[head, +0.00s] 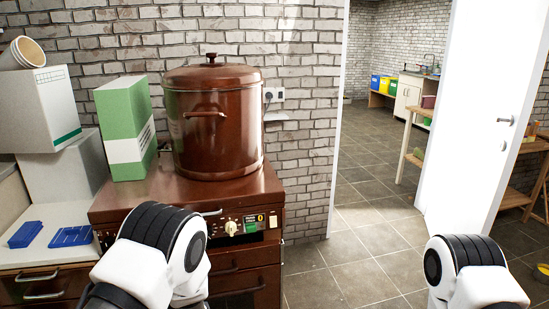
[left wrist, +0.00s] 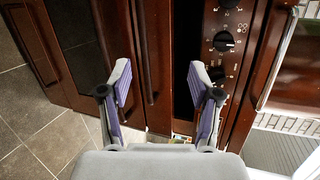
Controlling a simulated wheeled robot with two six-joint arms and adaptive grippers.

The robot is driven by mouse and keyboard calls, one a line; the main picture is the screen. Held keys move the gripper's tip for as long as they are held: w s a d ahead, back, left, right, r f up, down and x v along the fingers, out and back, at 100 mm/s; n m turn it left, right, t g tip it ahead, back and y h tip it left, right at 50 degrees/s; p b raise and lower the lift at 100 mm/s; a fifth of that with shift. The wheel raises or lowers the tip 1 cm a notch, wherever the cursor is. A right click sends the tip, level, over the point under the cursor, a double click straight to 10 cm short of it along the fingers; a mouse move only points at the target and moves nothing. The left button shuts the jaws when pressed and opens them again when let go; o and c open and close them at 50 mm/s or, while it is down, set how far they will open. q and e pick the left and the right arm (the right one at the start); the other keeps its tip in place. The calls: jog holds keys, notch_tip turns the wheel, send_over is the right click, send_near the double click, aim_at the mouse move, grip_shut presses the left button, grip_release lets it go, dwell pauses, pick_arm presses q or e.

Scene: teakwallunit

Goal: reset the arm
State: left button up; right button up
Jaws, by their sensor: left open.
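My left gripper (left wrist: 160,95) shows in the left wrist view. Its two grey and purple fingers are apart, with nothing between them. It faces the brown cabinet front with a dark slot and a panel of black knobs (left wrist: 223,41). In the head view my left arm comes in at the lower left, in front of the brown stove (head: 240,262), and its gripper is out of sight. My right arm shows at the lower right, and its gripper is out of the picture.
A large brown lidded pot (head: 215,130) stands on the stove. A green and white box (head: 127,130) is left of it. Blue trays (head: 72,237) lie on the white counter at left. An open white door (head: 485,120) stands at right. The tiled floor (head: 355,255) between is clear.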

pick_arm(q)
jog(key=s+a+f+n+g+h+p, duration=0.1)
jog(key=s+a+f+g+p, duration=0.15)
jog(key=s, duration=0.45)
jog(key=s+a+f+n+g+h+p, duration=0.1)
jog(key=s+f+g, duration=0.25)
jog(key=s, duration=0.45)
jog(key=s+d+f+n+g+h, duration=0.1)
jog(key=s+d+n+g+h, duration=0.1)
jog(key=s+n, duration=0.4)
jog(key=s+d+f+n+g+h, duration=0.1)
jog(key=s+n+g, duration=0.3)
jog(key=s, duration=1.3)
jog(key=d+n+h, duration=0.1)
jog(key=n, duration=0.1)
jog(key=shift+s+d+f+n+g+h, duration=0.2)
jog(key=shift+d+f+n+g+h, duration=0.1)
jog(key=shift+f+g+h, duration=0.1)
pick_arm(e)
notch_tip(320, 180, up, 6)
jog(key=shift+f, duration=0.1)
